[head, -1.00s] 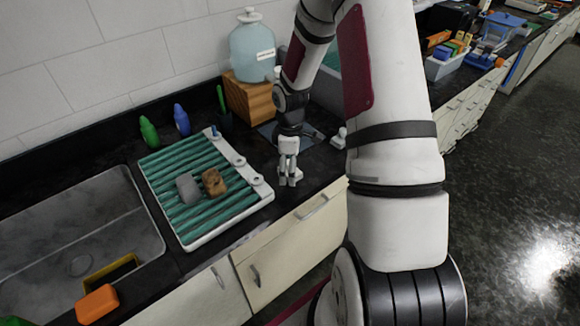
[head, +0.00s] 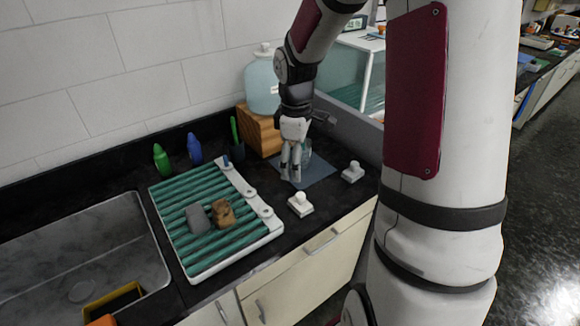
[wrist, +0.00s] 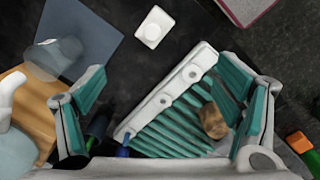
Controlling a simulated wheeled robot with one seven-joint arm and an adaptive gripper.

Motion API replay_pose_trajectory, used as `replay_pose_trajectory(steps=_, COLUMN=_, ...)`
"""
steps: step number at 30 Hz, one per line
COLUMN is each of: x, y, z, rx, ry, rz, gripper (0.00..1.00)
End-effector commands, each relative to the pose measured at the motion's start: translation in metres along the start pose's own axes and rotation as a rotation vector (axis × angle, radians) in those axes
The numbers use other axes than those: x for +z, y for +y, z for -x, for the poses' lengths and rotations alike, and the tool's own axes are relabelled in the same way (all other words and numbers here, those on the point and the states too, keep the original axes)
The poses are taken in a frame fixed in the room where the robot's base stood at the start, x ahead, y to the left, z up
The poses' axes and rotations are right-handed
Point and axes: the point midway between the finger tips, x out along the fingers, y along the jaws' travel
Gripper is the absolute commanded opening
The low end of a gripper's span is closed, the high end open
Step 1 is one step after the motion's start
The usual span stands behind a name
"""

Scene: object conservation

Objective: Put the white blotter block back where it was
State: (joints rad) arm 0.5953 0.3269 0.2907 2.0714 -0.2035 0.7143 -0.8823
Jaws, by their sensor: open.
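Two white blocks with knobs on top stand on the dark counter in the head view. One block (head: 300,205) is near the front edge, right of the draining rack. The other block (head: 352,172) is farther right, by the mat's right side. I cannot tell which is the blotter block. One white block (wrist: 153,27) shows in the wrist view, upper middle. My gripper (head: 291,176) points down above the blue-grey mat, behind the nearer block and apart from it. In the wrist view its fingers (wrist: 178,88) are spread wide with nothing between them.
The white-framed rack (head: 185,275) with green slats carries a grey block (head: 197,217) and a brown sponge (head: 223,213). A clear glass vessel (head: 307,150) stands on the mat (head: 318,170) close to my gripper. A wooden block (head: 262,132) holds a large jar (head: 263,85) behind.

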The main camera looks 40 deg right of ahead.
Motion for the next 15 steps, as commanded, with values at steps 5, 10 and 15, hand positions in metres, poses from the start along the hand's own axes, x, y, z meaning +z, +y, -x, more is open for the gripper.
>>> replay_pose_trajectory(steps=5, x=-0.007, y=-0.041, z=0.07, rx=0.102, ry=0.025, rz=-0.139, gripper=0.85)
replay_pose_trajectory(steps=10, x=-0.004, y=-0.087, z=0.122, rx=0.168, ry=0.093, rz=-0.285, gripper=0.85)
replay_pose_trajectory(steps=15, x=0.005, y=-0.136, z=0.161, rx=0.198, ry=0.197, rz=-0.434, gripper=0.85)
